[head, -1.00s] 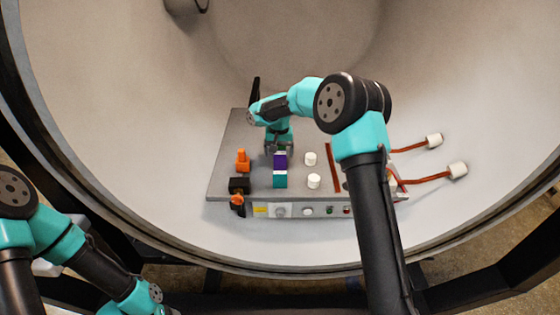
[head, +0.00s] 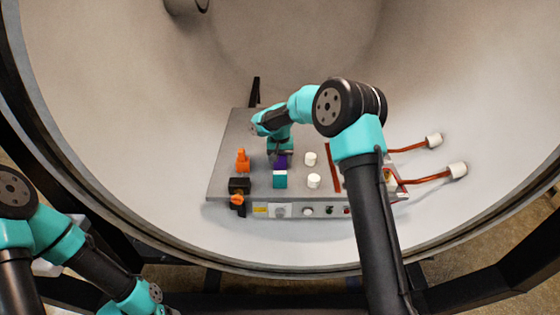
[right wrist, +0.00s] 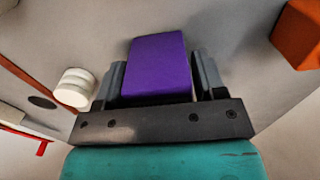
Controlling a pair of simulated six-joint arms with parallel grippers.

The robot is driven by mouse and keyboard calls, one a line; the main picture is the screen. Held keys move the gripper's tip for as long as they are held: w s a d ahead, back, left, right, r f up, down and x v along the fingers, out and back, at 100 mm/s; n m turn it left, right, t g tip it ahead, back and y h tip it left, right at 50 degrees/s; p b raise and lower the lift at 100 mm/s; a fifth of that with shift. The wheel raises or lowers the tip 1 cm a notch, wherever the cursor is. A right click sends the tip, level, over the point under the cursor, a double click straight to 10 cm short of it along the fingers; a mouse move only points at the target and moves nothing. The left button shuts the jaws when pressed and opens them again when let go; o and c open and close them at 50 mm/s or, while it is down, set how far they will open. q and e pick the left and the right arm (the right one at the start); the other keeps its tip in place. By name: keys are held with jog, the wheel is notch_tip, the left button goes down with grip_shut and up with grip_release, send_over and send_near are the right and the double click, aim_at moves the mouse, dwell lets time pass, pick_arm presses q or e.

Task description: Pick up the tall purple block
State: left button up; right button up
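In the right wrist view the purple block (right wrist: 158,66) lies between the two grey fingers of my right gripper (right wrist: 160,80). The fingers stand open on either side of it, with a narrow gap showing at the right finger. My left arm is at the lower left of the head view; its gripper does not show.
The grey panel (head: 225,165) sits inside the round furnace chamber. An orange piece (head: 242,160) and a black-and-orange piece (head: 239,187) stand left of the blocks. White cylinders (head: 310,159) (head: 314,181) and a red-brown strip (head: 333,165) are to the right.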

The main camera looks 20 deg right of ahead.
jog(key=c, duration=0.8)
jog(key=shift+c, duration=0.2)
jog(key=shift+r, duration=0.15)
notch_tip(320, 180, up, 10)
jog(key=shift+f, duration=0.1)
dwell(0.3)
